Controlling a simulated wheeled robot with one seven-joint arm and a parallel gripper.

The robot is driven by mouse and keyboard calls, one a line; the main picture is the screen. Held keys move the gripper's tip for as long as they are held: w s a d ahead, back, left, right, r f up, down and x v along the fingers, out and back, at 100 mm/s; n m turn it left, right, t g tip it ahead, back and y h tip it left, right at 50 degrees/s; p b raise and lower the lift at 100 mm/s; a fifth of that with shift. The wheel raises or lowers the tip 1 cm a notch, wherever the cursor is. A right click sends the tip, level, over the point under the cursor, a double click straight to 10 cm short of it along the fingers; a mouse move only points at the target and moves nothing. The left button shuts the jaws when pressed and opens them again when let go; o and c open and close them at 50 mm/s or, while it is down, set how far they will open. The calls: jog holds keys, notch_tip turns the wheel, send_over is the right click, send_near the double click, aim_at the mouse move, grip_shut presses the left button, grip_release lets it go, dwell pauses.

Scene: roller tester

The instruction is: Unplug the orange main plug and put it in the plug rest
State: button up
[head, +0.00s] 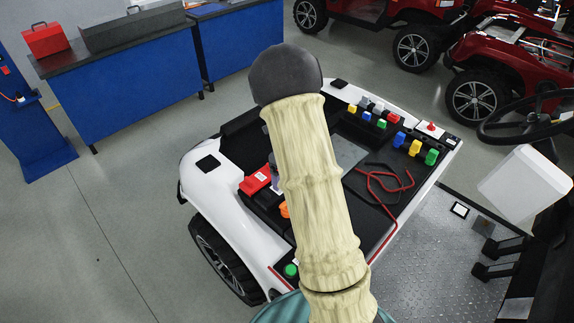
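A small orange part (284,210), which may be the main plug, shows at the left edge of my pale, sleeved arm, on the black top of the white vehicle front. My arm covers most of it, so I cannot tell whether it sits in a socket. My gripper is hidden behind my arm and I cannot make out its fingers. I cannot pick out the plug rest for certain; part of the black top is hidden too.
A red box (256,180) lies left of my arm. A green button (290,270) is at the near corner. Several coloured plugs (414,146) and a red cable (386,185) lie to the right. A steering wheel (528,118) and white seat (524,185) stand at far right. Open floor (110,220) lies left.

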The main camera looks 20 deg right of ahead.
jog(key=shift+w+d+f+m, duration=0.2)
jog(key=shift+w+d+m, duration=0.15)
jog(key=shift+m, duration=0.65)
notch_tip(320, 180, down, 18)
jog(key=p, duration=0.4)
jog(key=shift+a+r+p, duration=0.1)
jog(key=shift+r+p, duration=0.15)
jog(key=shift+p, duration=0.15)
jog(key=shift+w, duration=0.1)
jog(key=c, duration=1.6)
jog(key=shift+o, duration=0.2)
jog(key=shift+r, duration=0.15)
jog(key=shift+r, duration=0.55)
